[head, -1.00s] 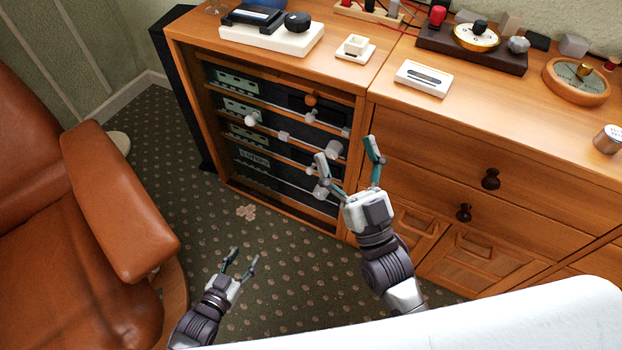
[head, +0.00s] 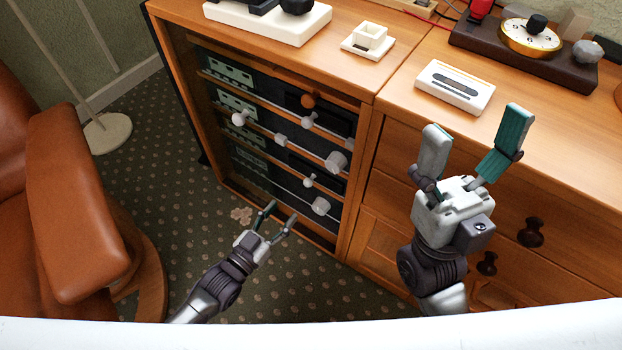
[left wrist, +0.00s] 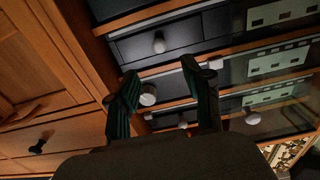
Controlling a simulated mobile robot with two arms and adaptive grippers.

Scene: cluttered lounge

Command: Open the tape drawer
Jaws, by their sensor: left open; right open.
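The open-fronted wooden cabinet (head: 361,170) holds a rack of dark drawers with pale knobs and one orange-brown knob (head: 309,100). All rack fronts look closed; I cannot tell which one is the tape drawer. My left gripper (head: 281,211) is open and empty, low before the rack. In the left wrist view its fingers (left wrist: 160,78) frame a pale round knob (left wrist: 148,94), apparently without holding it. A dark drawer front with a pale knob (left wrist: 159,44) lies beyond. My right gripper (head: 479,128) is open and empty, in front of the right-hand wooden drawers.
Wooden drawers with dark knobs (head: 530,232) stand at right. A brown leather armchair (head: 75,200) stands left. Patterned carpet lies between.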

